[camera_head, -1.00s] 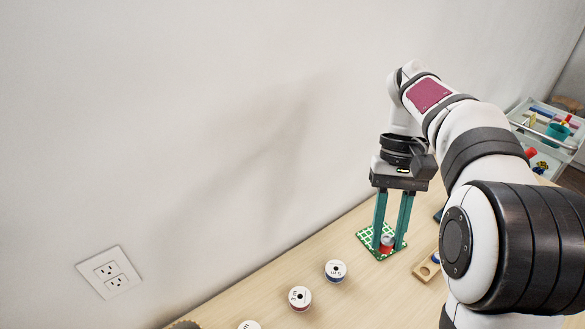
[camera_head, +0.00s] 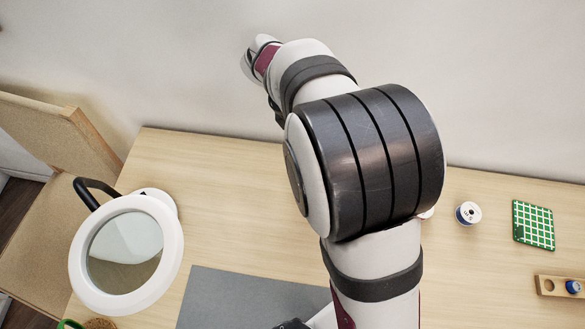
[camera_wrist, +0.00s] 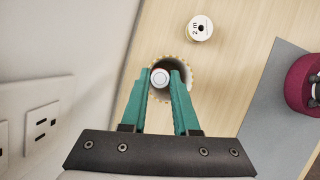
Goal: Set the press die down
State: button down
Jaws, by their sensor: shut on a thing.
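The press die (camera_wrist: 160,77) is a small round piece with a pale grey top. In the wrist view it sits between the teal fingertips of my gripper (camera_wrist: 161,80), which is shut on it. Below and around it in that view is a round dark-centred thing with a scalloped tan rim (camera_wrist: 187,62). I cannot tell whether the die touches it. In the head view my arm hides the gripper and the die.
A white spool (camera_wrist: 199,28) lies nearby. A grey mat (camera_head: 235,300) and magenta round thing (camera_wrist: 303,84) are to the right in the wrist view. A magnifier lamp (camera_head: 168,262), green checked mat (camera_head: 533,225) and holed wooden block (camera_head: 548,286) are on the table.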

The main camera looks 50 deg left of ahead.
aim_at(278, 175)
jog(key=s+a+f+n+y, duration=0.2)
jog(key=s+a+f+n, duration=0.25)
jog(key=s, duration=0.45)
jog(key=shift+n+t, duration=0.3)
jog(key=shift+n, duration=0.15)
jog(key=f, duration=0.8)
jog(key=shift+w+a+f, duration=0.15)
jog(key=shift+w+a, duration=0.1)
jog(key=shift+a, duration=0.1)
jog(key=c, duration=0.7)
grip_release()
jog(key=shift+f, duration=0.1)
jog(key=shift+o, duration=0.2)
